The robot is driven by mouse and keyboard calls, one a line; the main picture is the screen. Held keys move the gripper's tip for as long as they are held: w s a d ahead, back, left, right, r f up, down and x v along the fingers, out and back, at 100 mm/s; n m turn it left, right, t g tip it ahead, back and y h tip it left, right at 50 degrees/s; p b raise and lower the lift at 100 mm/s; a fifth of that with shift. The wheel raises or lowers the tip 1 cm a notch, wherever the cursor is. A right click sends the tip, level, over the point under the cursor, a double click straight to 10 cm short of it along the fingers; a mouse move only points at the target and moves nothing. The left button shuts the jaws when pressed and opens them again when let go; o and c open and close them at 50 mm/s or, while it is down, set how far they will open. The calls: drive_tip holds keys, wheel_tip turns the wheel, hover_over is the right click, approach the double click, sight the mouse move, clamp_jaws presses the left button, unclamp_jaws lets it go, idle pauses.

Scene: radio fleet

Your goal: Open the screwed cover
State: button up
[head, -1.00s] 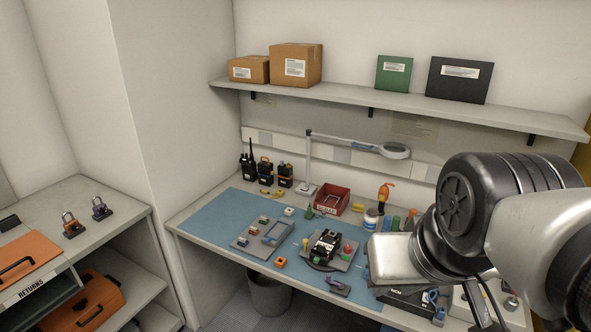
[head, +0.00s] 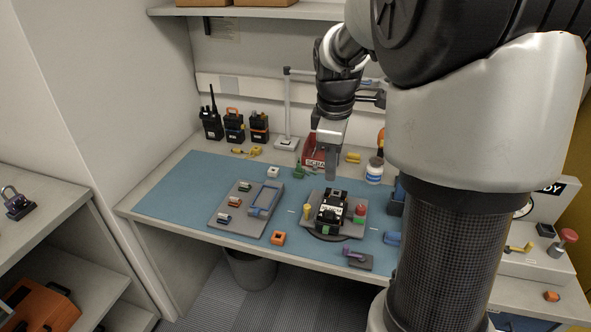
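A black device (head: 331,214) with a pale label and a green part at its front end sits in a grey fixture plate (head: 347,229) on the blue mat. It looks like the radio with the cover, but the cover and its screws are too small to make out. A yellow-topped post (head: 307,211) stands left of it, and a red and green piece (head: 360,212) stands right. My gripper (head: 329,172) points down above the back of the device, apart from it as far as I can tell. Its fingertips are too small to judge, and nothing shows clearly in it.
A red bin (head: 313,160) and white jar (head: 374,171) stand behind. An orange block (head: 278,238) and purple-handled tool (head: 356,257) lie in front. The mat's left end is clear.

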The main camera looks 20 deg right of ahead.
drive_tip(key=b, duration=0.2)
hover_over(328, 219)
wheel_tip(328, 219, down, 16)
drive_tip(key=shift+s+f, duration=0.1)
drive_tip(key=shift+s, duration=0.05)
drive_tip(key=shift+c, duration=0.3)
clamp_jaws()
idle(1.0)
